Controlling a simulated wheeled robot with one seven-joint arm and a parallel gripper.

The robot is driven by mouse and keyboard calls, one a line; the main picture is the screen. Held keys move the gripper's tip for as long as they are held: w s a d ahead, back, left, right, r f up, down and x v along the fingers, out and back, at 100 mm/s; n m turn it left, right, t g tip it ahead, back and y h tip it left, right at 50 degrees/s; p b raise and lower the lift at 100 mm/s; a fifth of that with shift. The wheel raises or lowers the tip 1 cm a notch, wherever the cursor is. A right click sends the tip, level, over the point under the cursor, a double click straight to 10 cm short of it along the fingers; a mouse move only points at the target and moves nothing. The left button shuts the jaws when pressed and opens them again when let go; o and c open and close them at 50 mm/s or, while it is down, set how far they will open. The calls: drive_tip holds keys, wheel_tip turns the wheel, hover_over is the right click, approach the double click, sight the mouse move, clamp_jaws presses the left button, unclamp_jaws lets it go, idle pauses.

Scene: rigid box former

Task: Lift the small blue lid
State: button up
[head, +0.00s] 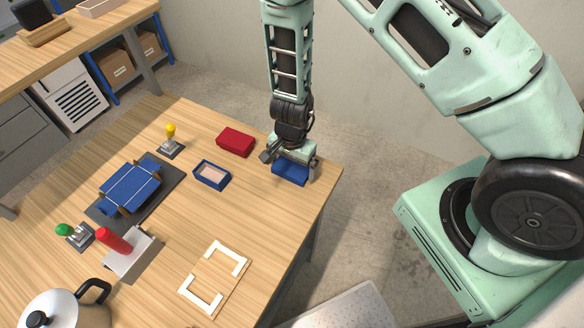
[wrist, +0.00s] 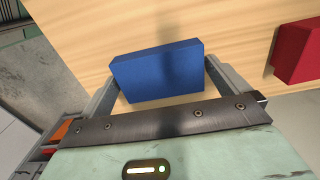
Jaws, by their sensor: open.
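The small blue lid (head: 290,172) lies on the wooden table near its right corner, under my gripper. In the wrist view the blue lid (wrist: 157,72) shows as a plain blue block between the two fingers. My gripper (head: 288,167) points down over it and is open, with one finger on either side of the lid. In the wrist view my gripper (wrist: 160,80) shows gaps near the lid's ends; whether the fingers touch it I cannot tell.
A red lid (head: 235,142) and an open blue box (head: 212,175) lie to the left. A larger blue box form (head: 131,187) sits on a dark mat. The table's right edge is close.

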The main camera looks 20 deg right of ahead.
drive_tip(key=shift+c, duration=0.3)
drive_tip(key=c, duration=0.6)
drive_tip(key=shift+r, duration=0.15)
